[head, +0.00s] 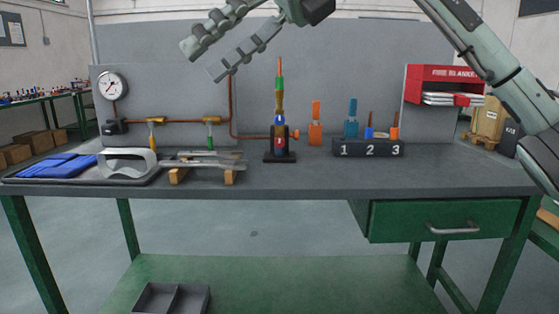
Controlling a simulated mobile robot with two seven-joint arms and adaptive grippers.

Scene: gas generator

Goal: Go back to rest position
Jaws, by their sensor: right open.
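My right gripper (204,59) is at the top of the head view, held in the air in front of the grey back panel. Its arm (480,55) comes in from the upper right. Its two ridged grey fingers point left and slightly down, spread apart with nothing between them. It is above the workbench and touches nothing that I can see. My left gripper is not in view.
The workbench (300,181) carries a stacked colored assembly (280,125), a numbered black block (368,148), a grey metal frame (127,163), blue cloths (58,166) and a pipe with a gauge (112,86). A red fire blanket box (442,77) is at right. The bench's front strip is clear.

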